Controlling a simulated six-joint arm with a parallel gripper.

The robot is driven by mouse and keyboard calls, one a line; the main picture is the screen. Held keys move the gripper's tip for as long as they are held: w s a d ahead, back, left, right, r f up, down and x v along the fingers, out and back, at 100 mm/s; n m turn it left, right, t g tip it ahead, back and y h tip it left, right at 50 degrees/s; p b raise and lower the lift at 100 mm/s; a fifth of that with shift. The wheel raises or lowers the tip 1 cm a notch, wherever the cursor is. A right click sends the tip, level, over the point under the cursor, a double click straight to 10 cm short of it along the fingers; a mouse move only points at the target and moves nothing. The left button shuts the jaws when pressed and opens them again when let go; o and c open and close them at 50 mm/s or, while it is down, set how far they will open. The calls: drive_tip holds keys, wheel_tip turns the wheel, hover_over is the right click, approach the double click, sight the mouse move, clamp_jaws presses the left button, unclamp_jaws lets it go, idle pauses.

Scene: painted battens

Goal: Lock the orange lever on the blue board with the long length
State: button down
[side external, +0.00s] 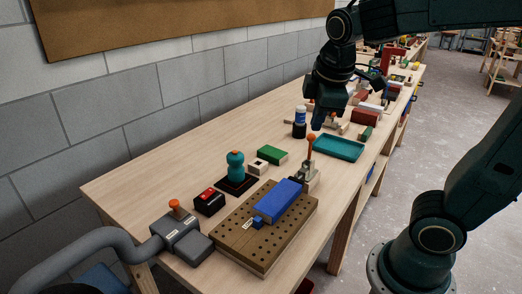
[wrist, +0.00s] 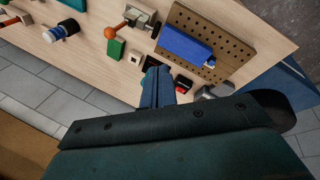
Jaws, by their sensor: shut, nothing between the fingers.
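A long blue board (side external: 280,200) lies on a brown pegboard (side external: 233,240); it also shows in the wrist view (wrist: 186,46). A metal clamp (side external: 305,177) with an orange-tipped lever (side external: 311,141) stands at the board's far end. The lever is upright in the side view; the wrist view shows its orange ball (wrist: 109,32). I cannot tell whether the clamp presses on the board. My gripper (side external: 317,125) is shut and empty, pointing down near the lever in the side view. Its fingers (wrist: 157,87) are apart from the lever in the wrist view.
Left of the clamp are a green block (side external: 272,154), a white box (side external: 258,166), a teal knob (side external: 235,164) and a black-red box (side external: 209,201). A grey device (side external: 183,236) with an orange knob stands in front. A teal tray (side external: 339,147) and a bottle (side external: 299,122) are behind.

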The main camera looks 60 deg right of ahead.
drive_tip(key=w+d+f+n+g+h, duration=0.1)
drive_tip(key=w+n, duration=0.3)
drive_tip(key=w+d+f+n+g+h, duration=0.1)
drive_tip(key=w+f+n+g, duration=0.1)
drive_tip(key=w+n, duration=0.2)
drive_tip(key=shift+w+d+n+g, duration=0.25)
drive_tip(key=shift+w+n+g, duration=0.05)
drive_tip(key=shift+w, duration=0.3)
drive_tip(key=shift+f, duration=0.15)
hover_over(310, 150)
drive_tip(key=a, duration=0.3)
wheel_tip(310, 150, down, 8)
drive_tip(key=shift+w+a, duration=0.15)
drive_tip(key=shift+w, duration=0.3)
drive_tip(key=shift+f, duration=0.1)
